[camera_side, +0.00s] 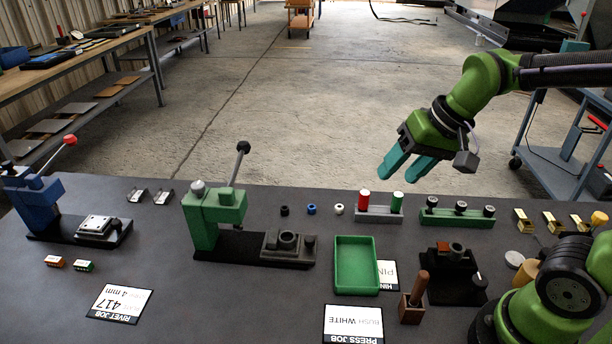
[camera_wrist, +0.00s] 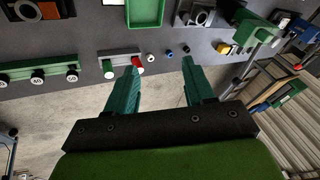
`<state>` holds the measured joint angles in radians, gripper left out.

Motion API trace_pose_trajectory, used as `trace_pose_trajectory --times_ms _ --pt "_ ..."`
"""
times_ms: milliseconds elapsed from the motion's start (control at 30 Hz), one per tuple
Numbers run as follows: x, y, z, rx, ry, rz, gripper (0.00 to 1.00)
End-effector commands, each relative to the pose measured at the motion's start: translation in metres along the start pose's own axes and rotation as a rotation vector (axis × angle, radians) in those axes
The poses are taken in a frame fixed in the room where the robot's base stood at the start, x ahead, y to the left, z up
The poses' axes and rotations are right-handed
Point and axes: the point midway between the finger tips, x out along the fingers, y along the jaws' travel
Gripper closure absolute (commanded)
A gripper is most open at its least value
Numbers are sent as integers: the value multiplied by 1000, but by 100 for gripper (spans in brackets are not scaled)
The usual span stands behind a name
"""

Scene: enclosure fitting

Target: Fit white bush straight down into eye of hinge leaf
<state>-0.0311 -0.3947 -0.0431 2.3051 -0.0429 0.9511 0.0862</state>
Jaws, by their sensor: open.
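The white bush (camera_side: 339,209) is a small ring standing on the dark bench, at the right end of a row with a blue bush (camera_side: 311,209) and a black bush (camera_side: 284,211). The white bush also shows in the wrist view (camera_wrist: 150,57), beyond and between my fingertips. A grey piece with a round upright eye (camera_side: 287,241), seemingly the hinge leaf, sits on the base of the green press (camera_side: 214,214). My gripper (camera_side: 402,172) is open and empty, high above the bench, to the right of the white bush and apart from it.
A grey block with red and green pins (camera_side: 379,214) stands just right of the white bush. A green tray (camera_side: 357,265) lies in front. The press lever (camera_side: 239,162) rises above the eye's left side. A green block with several black knobs (camera_side: 457,216) stands further right.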

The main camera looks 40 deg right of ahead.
Motion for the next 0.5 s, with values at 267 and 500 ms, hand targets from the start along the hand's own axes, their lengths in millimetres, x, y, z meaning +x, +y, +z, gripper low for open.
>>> trace_pose_trajectory --times_ms 267,500 --pt "62 -9 -80 521 -136 200 47" --pt "123 -6 -139 1158 -74 443 47"
